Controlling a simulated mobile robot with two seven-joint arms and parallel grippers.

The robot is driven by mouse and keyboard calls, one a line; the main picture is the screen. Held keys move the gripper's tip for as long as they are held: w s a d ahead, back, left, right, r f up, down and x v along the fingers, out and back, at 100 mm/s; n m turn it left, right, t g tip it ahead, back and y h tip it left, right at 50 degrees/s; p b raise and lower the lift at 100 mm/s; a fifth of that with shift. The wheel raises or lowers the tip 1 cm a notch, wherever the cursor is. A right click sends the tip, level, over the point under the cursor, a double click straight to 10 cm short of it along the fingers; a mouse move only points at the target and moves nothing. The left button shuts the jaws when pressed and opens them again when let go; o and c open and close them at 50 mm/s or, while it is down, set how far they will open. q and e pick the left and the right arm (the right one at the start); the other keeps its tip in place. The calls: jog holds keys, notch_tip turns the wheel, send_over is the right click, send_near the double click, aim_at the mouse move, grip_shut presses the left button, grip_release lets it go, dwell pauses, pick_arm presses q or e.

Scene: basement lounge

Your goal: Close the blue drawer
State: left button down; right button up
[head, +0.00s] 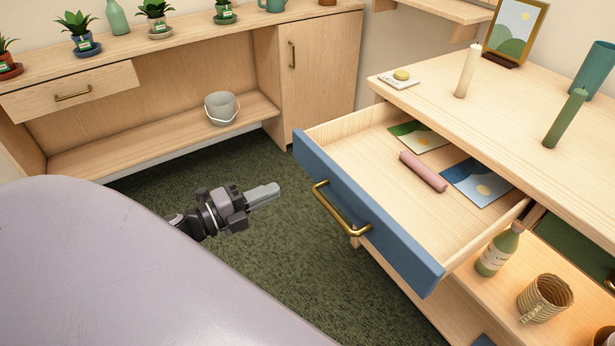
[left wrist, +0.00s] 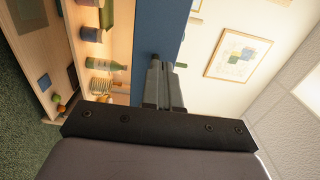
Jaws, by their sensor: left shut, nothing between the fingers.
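The blue drawer (head: 362,217) is pulled out from the wooden cabinet on the right of the head view. Its blue front has a brass bar handle (head: 341,211). Inside lie a pink roll (head: 422,171) and several flat picture cards. My left gripper (head: 270,192) is shut and empty, to the left of the drawer front and apart from the handle in the head view. In the left wrist view the shut fingers (left wrist: 164,85) overlap the blue front (left wrist: 158,33), which appears as an upright band. My right gripper is in neither view.
The cabinet top (head: 520,105) holds candles and a framed picture (head: 516,30). A bottle (head: 497,250) and a woven basket (head: 545,298) stand on the shelf below. A bucket (head: 222,108) sits on the low shelf at the back. Green carpet (head: 280,255) lies clear before the drawer.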

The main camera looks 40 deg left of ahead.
aim_at(319, 171)
pick_arm(q)
jog(key=x, duration=0.9)
jog(key=shift+w+d, duration=0.15)
jog(key=shift+w, duration=0.2)
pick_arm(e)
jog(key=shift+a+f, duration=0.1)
pick_arm(q)
jog(key=shift+w, duration=0.15)
